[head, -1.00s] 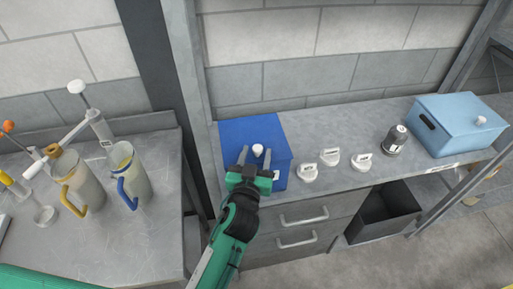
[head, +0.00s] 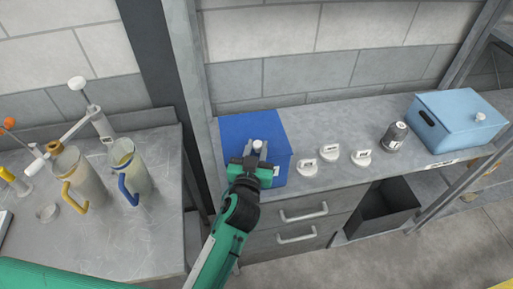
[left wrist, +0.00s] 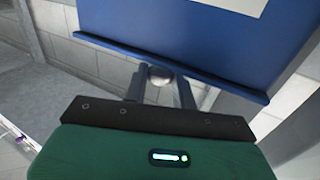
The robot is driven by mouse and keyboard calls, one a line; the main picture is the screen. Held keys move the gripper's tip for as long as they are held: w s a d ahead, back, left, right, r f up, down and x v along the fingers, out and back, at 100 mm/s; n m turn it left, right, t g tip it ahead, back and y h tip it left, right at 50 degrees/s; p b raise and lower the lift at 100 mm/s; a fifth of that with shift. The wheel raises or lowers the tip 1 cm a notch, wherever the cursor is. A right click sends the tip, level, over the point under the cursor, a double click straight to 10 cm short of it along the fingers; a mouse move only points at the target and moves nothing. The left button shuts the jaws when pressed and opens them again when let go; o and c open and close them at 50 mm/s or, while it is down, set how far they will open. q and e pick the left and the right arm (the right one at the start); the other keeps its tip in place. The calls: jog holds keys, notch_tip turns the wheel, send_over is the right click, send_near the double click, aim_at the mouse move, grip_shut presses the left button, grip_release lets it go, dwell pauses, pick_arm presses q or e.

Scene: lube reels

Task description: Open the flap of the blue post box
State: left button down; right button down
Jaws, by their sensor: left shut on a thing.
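The blue post box (head: 238,130) stands at the left end of the grey counter, with a small white knob (head: 257,145) on it. My left gripper (head: 256,151) is at the box with its fingers shut on the knob. The left wrist view shows the blue panel (left wrist: 200,35) with a lip along its lower edge, and the pale knob (left wrist: 160,73) between the fingers (left wrist: 160,85). I see no clear gap at the flap; the gripper hides part of the box's front. My right gripper is not in view.
Two jugs (head: 129,170) stand on the left bench. A dark upright post (head: 160,80) stands between bench and counter.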

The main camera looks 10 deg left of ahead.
pick_arm(q)
jog(key=shift+w+a+r+p, duration=0.1)
jog(key=shift+w+r+p, duration=0.1)
jog(key=shift+r+p, duration=0.75)
jog(key=w+a+r+n+g+p, duration=0.1)
jog(key=w+r+g+p, duration=0.2)
jog(key=r+p, duration=0.5)
jog(key=shift+w+a+g, duration=0.2)
jog(key=shift+w+g, duration=0.2)
jog(key=shift+w, duration=0.35)
